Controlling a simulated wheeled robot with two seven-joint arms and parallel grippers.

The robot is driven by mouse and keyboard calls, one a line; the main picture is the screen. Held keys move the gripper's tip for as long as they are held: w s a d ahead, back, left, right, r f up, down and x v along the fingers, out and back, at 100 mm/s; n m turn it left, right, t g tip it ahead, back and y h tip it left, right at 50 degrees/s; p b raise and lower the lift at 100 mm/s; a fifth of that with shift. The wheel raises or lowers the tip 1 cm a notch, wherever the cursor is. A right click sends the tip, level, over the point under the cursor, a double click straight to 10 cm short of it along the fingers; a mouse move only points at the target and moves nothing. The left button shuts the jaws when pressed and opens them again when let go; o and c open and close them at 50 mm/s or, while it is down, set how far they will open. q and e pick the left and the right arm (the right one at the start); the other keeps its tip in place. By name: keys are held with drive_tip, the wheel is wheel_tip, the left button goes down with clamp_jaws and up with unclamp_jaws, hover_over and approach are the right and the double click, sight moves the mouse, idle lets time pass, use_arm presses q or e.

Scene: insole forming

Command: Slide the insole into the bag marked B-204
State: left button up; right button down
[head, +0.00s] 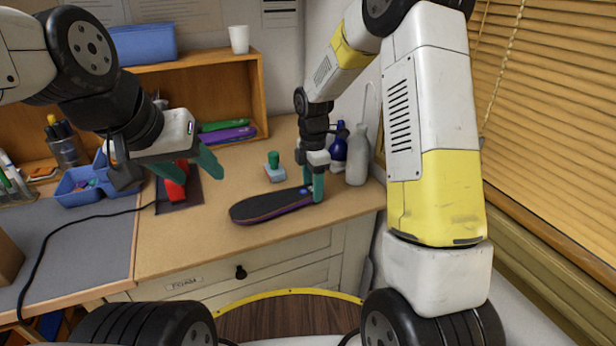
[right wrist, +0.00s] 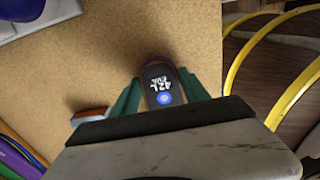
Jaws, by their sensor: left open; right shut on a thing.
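The insole (head: 262,207) is dark on top with a purple and orange edge. It lies along the wooden worktop near the front edge, and I cannot tell whether it touches the wood. My right gripper (head: 314,188) is shut on its right end. In the right wrist view, the insole's end (right wrist: 163,84) sits between the green fingers of the right gripper (right wrist: 163,92), with a label reading 42L EVA and a blue dot. My left gripper (head: 189,168) is open, above or beside a red tool (head: 175,188). No bag marked B-204 can be made out.
A small block with a green knob (head: 274,168) stands behind the insole. A white bottle (head: 357,158) and a blue bottle (head: 338,151) stand right of the gripper. A blue bin (head: 74,190) is at left. Green and purple items lie in the wooden shelf (head: 262,98). A black cord crosses the grey mat (head: 75,245).

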drive_tip(key=shift+r, duration=0.35)
drive_tip(key=shift+r, duration=2.5)
